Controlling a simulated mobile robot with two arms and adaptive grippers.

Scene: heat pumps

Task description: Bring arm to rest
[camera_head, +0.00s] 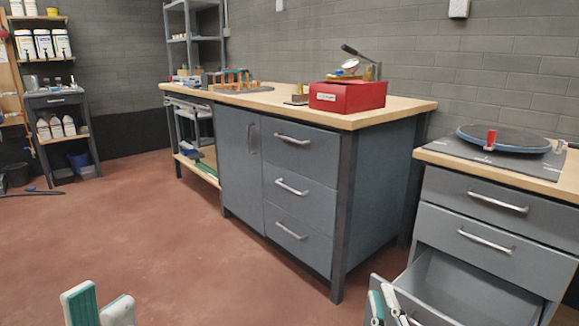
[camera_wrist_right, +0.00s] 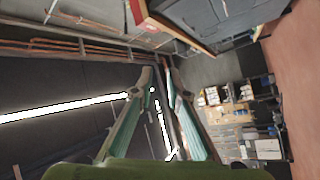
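My left gripper (camera_head: 98,303) shows at the bottom left of the head view, over the bare floor. Its two white and teal fingers stand apart with nothing between them. My right gripper (camera_head: 387,303) shows at the bottom, right of centre, in front of the open drawer (camera_head: 450,290) of the right cabinet. In the right wrist view my right gripper (camera_wrist_right: 158,78) has its two teal-padded fingers apart, with a narrow gap at the tips and nothing held. Most of both arms is outside the head view.
A grey workbench (camera_head: 300,195) carries a red box (camera_head: 348,96) and tools. The right cabinet (camera_head: 480,215) carries a dark round disc (camera_head: 505,138) on a mat. A small shelf unit (camera_head: 62,130) stands at the far left. The red-brown floor (camera_head: 170,250) is mostly clear.

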